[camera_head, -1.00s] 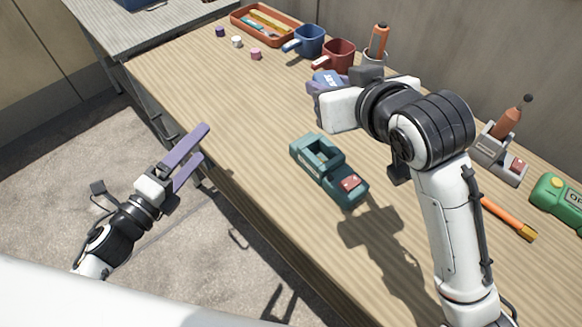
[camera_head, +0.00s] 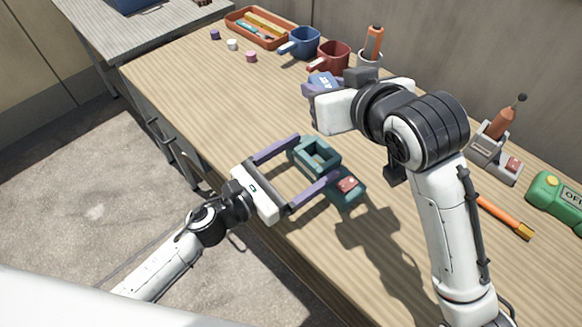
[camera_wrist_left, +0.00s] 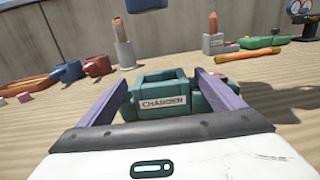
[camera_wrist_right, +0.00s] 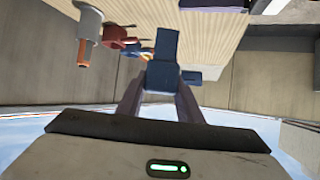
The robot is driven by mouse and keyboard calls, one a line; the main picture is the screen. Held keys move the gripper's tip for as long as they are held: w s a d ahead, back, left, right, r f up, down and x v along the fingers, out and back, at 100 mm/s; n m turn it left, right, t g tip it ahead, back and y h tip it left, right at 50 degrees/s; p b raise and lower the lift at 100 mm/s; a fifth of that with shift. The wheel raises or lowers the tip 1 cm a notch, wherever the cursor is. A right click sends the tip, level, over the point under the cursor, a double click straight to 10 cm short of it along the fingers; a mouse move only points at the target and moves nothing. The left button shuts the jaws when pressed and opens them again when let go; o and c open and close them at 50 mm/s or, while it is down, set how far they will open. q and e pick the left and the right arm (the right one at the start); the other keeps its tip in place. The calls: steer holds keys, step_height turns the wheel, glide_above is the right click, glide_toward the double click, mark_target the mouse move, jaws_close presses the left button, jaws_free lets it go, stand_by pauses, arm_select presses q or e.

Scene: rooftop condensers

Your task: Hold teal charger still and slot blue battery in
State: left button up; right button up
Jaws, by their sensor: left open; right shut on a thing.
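The teal charger (camera_head: 331,184) lies on the wooden workbench with its open socket toward the far end and a red button at the near end. My left gripper (camera_head: 318,157) is open, its two purple fingers reaching on either side of the charger. In the left wrist view the charger (camera_wrist_left: 160,104), labelled "CHARGER", sits between the spread fingers. My right gripper (camera_head: 318,88) is shut on the blue battery (camera_head: 323,82) and holds it above the bench, beyond the charger. In the right wrist view the battery (camera_wrist_right: 163,62) is between the fingertips.
A blue mug (camera_head: 302,43), a red mug (camera_head: 330,57) and an orange tray (camera_head: 256,29) stand at the back. Along the wall side are a grey charger with an orange tool (camera_head: 497,147), an orange screwdriver (camera_head: 504,217) and a green device (camera_head: 556,197). The bench's left middle is clear.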

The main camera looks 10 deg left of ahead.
mark_target(324, 149)
arm_select(q)
steer(key=x, duration=0.7)
steer(key=shift+w+d, duration=0.1)
arm_select(e)
steer(key=shift+r, duration=0.1)
arm_select(q)
steer(key=shift+c, duration=0.5)
steer(key=c, duration=1.4)
steer(key=shift+c, duration=0.2)
arm_select(e)
step_height(324, 149, down, 4)
steer(key=n+g+y, duration=0.1)
steer(key=n+y, duration=0.1)
steer(key=n, duration=0.1)
steer(key=shift+w+a+f+g, duration=0.1)
steer(key=shift+f+g, duration=0.15)
steer(key=shift+g, duration=0.15)
steer(key=shift+d+f+n+g+y, duration=0.2)
steer(key=shift+f+n+g+y, duration=0.25)
steer(key=shift+f+y, duration=0.25)
